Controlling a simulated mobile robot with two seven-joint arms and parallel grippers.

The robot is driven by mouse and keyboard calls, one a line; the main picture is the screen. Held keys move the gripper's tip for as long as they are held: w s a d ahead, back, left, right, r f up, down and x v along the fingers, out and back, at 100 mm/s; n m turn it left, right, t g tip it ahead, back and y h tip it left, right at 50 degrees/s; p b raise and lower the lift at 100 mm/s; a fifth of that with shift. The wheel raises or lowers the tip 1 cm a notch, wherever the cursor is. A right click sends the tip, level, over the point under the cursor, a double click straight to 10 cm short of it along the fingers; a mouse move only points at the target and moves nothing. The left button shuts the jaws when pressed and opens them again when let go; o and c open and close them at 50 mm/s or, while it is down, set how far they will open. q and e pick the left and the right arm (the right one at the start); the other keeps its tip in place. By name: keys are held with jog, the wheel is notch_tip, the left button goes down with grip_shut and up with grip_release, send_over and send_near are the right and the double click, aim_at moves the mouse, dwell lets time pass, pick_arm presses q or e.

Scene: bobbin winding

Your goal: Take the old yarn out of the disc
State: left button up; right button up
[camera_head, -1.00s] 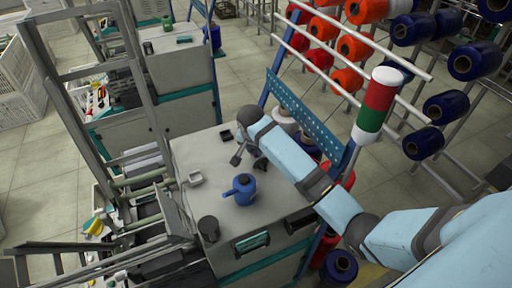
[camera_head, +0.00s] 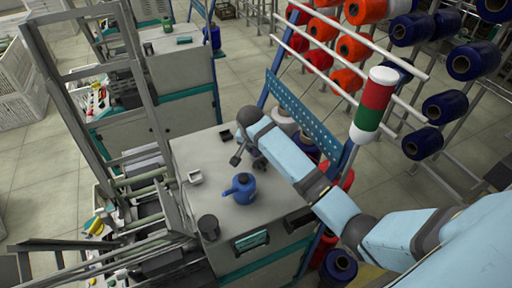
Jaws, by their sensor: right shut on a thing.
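My right gripper (camera_head: 247,161) hangs over the back part of the grey machine top (camera_head: 200,157), at the end of the light blue right arm. Its dark fingers are small here and partly hidden by the wrist. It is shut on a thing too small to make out. I cannot pick out the disc or the old yarn for certain. A blue jug-like container (camera_head: 242,188) stands just in front of the gripper, apart from it. My left gripper is not in view.
A dark cup (camera_head: 208,227) and a small white holder (camera_head: 195,177) stand on the machine top. A small black box (camera_head: 226,135) is at its back. A perforated blue rail (camera_head: 301,113) and a red, green and white lamp (camera_head: 375,104) rise beside the arm. Metal frames stand left.

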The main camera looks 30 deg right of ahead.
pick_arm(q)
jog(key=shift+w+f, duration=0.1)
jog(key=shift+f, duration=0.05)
pick_arm(e)
jog(key=shift+s+a+f, duration=0.15)
jog(key=shift+s+f, duration=0.1)
jog(key=shift+f, duration=0.25)
jog(key=shift+s+a+f, duration=0.15)
jog(key=shift+s+f, duration=0.05)
jog(key=shift+f, duration=0.25)
jog(key=shift+w+r, duration=0.2)
jog(key=shift+r, duration=0.25)
jog(key=shift+w+d+r, duration=0.1)
jog(key=shift+w+r, duration=0.1)
jog(key=shift+r, duration=0.4)
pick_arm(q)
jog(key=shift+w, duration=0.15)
pick_arm(e)
jog(key=shift+d+r, duration=0.15)
jog(key=shift+r, duration=0.35)
jog(key=shift+w+r, duration=0.1)
jog(key=shift+r, duration=1.45)
